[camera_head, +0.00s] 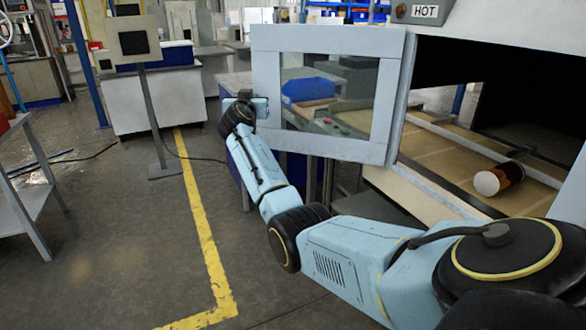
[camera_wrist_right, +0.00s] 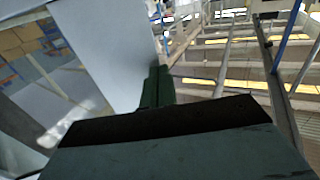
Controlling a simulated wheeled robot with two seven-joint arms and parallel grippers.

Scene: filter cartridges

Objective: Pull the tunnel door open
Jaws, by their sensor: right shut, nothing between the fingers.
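The tunnel door (camera_head: 328,42) is a pale blue frame around a clear window. It stands swung out to the left of the tunnel opening, its right side at the tunnel's edge. My right gripper (camera_head: 250,104) is at the door's left edge, about mid-height. It is shut with nothing between its fingers; its dark fingers (camera_wrist_right: 157,88) show in the right wrist view, beside a pale panel of the door (camera_wrist_right: 100,45). Whether they touch the door is hard to tell. A handle cannot be made out. My left gripper is out of view.
The tunnel's mouth is uncovered, with a brown cartridge with a white end (camera_head: 498,180) lying on the tan belt (camera_head: 440,155). A HOT sign (camera_head: 425,11) is above. A sign stand (camera_head: 150,110) and a grey rack (camera_head: 30,190) are at left. The floor between is free.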

